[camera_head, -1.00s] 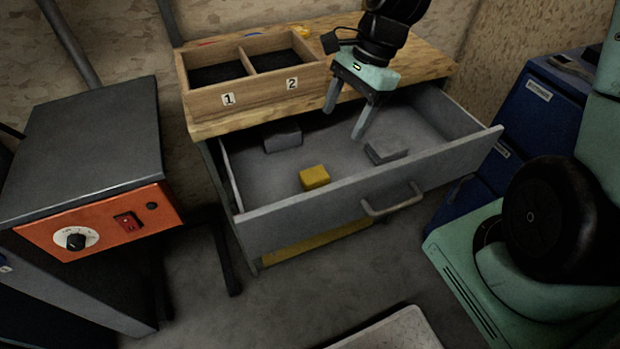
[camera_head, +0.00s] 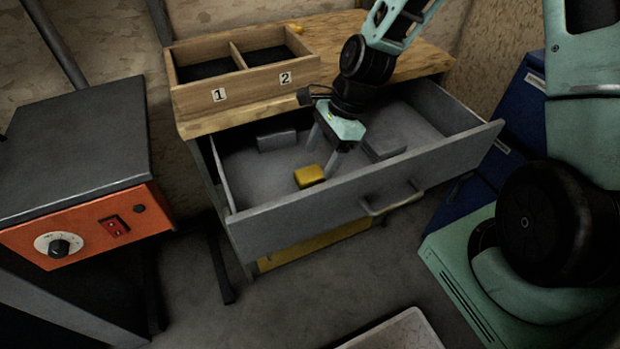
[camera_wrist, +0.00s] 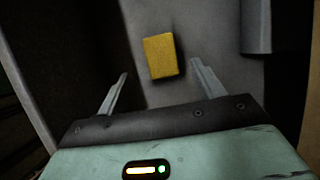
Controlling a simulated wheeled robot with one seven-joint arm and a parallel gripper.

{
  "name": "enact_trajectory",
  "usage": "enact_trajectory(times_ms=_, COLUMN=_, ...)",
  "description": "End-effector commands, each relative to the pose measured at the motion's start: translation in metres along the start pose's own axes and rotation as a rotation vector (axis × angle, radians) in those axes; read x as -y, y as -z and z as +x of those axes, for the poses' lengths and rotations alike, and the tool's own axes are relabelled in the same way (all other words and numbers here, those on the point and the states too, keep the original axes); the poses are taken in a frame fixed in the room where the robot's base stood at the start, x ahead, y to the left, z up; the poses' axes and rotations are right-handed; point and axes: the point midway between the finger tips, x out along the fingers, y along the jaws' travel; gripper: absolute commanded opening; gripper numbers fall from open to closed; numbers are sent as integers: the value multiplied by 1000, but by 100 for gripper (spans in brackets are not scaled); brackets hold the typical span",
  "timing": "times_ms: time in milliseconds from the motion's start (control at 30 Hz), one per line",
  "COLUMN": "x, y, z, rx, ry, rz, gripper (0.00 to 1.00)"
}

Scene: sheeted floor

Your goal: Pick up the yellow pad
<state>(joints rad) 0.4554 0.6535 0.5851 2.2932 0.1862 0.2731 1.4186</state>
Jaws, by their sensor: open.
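The yellow pad (camera_head: 309,176) lies on the floor of the open grey drawer (camera_head: 290,219), close to its front wall. In the wrist view the yellow pad (camera_wrist: 160,56) is ahead of my fingers and roughly between their lines, with drawer floor around it. My gripper (camera_head: 321,160) is inside the drawer space, right by the pad. Its two fingers are apart in the wrist view (camera_wrist: 160,84) and nothing is between the tips. I cannot tell the exact height of the tips above the drawer floor.
Two grey blocks lie in the drawer, one at the back left (camera_head: 277,141) and one to the right (camera_head: 384,147). A wooden box (camera_head: 247,92) with compartments 1 and 2 stands on the tabletop. An orange-fronted machine (camera_head: 84,226) stands at the left.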

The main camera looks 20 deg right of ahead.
Motion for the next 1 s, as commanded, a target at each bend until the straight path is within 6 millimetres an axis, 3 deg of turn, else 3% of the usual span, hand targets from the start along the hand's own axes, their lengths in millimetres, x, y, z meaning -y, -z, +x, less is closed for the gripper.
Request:
enact_trajectory(times_ms=333, x=2, y=-2, z=46, rx=1, ry=-3, rz=-1, gripper=67)
enact_trajectory(times_ms=667, x=2, y=-2, z=51, rx=0, ry=0, rz=0, gripper=67)
enact_trajectory(times_ms=833, x=2, y=-2, z=51, rx=0, ry=-1, rz=0, gripper=20)
enact_trajectory(times_ms=1000, x=2, y=-2, z=51, rx=0, ry=-1, rz=0, gripper=15)
